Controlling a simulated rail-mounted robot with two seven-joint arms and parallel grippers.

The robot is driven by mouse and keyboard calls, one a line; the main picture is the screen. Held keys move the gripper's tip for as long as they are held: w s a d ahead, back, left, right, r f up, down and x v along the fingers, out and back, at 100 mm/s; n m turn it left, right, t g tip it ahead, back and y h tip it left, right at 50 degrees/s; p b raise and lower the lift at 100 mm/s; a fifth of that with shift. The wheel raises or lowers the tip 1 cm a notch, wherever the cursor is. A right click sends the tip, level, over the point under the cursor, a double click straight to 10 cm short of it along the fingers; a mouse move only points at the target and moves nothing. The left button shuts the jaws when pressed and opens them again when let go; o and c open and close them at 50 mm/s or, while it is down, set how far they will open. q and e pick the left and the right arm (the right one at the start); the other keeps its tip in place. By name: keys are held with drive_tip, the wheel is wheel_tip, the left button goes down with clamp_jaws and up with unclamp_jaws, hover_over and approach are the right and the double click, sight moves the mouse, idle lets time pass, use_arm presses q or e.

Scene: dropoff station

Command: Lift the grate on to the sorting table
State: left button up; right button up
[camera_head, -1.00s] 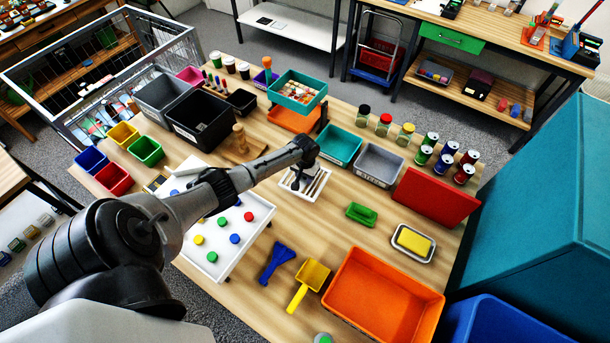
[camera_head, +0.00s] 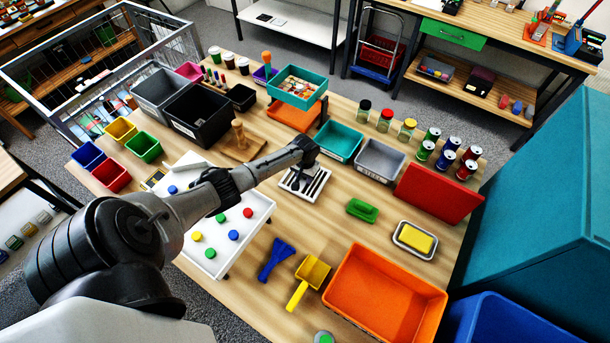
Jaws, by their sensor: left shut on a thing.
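A wire-walled crate (camera_head: 170,45) stands off the table at the upper left. The wooden table (camera_head: 385,222) fills the middle of the view; I cannot tell if it is the sorting table. My left gripper (camera_head: 297,180) reaches over the table and down at a small white tray (camera_head: 318,192) with dark long pieces or slots. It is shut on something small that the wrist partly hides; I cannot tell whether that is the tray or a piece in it. My right gripper is not in view.
A white tray with coloured discs (camera_head: 258,212) lies under my left arm. Around are a black bin (camera_head: 200,118), teal bin (camera_head: 340,140), grey bin (camera_head: 380,158), red panel (camera_head: 437,195) and large orange bin (camera_head: 385,295). A teal cabinet (camera_head: 545,190) stands at the right.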

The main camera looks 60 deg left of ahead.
use_arm(q)
drive_tip(key=shift+f, duration=0.45)
drive_tip(key=o, duration=1.7)
drive_tip(key=shift+r, duration=0.1)
wheel_tip(320, 180, up, 16)
drive_tip(key=p, duration=1.7)
drive_tip(key=shift+p, duration=0.3)
